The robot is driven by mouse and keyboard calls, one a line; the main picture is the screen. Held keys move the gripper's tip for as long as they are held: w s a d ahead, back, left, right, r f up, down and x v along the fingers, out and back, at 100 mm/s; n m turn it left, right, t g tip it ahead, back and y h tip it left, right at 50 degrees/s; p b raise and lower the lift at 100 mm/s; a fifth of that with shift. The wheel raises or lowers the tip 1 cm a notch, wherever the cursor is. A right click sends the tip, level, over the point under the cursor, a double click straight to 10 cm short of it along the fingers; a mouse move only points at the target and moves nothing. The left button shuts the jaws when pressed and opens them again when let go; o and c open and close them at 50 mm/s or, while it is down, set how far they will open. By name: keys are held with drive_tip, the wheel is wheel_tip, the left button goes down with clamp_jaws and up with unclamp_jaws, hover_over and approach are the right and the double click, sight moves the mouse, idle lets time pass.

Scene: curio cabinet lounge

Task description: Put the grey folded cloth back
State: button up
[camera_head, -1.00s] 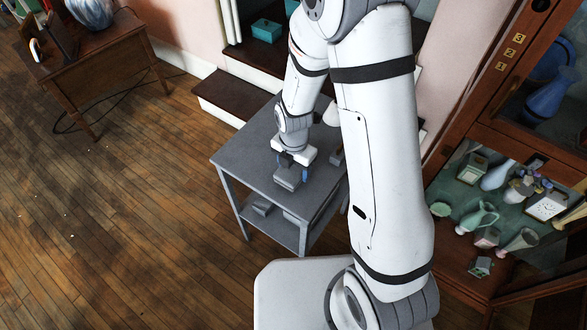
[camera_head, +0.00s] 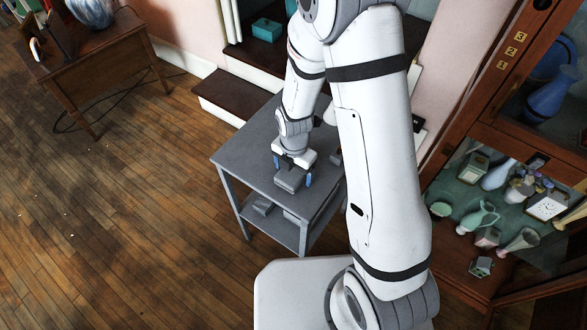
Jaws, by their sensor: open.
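A small grey block-like thing (camera_head: 287,184), which looks like the grey folded cloth, is on top of the grey side table (camera_head: 240,157). My gripper (camera_head: 293,172) is right over it, pointing down. Its two blue-tipped fingers are spread, one on each side of the grey thing. I cannot tell whether the fingers touch it. My gripper and wrist hide part of it.
The table's lower shelf holds a small grey object (camera_head: 263,207). Dark-topped steps (camera_head: 228,93) rise behind the table. A cabinet (camera_head: 461,255) with vases and clocks stands at the right. A wooden desk (camera_head: 98,62) stands at the far left; the floor between is clear.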

wheel_tip(320, 180, up, 12)
drive_tip(key=s+d+r+m+t, duration=0.1)
drive_tip(key=s+d+r+m, duration=0.5)
drive_tip(key=m, duration=0.8)
drive_tip(key=s+d+r+m+t, duration=0.1)
drive_tip(key=s+d+r+m, duration=0.5)
drive_tip(key=m, duration=0.8)
wheel_tip(320, 180, up, 3)
drive_tip(key=shift+s+r+t+p, duration=0.15)
drive_tip(key=shift+r+t+p, duration=0.05)
drive_tip(key=shift+t+p, duration=0.1)
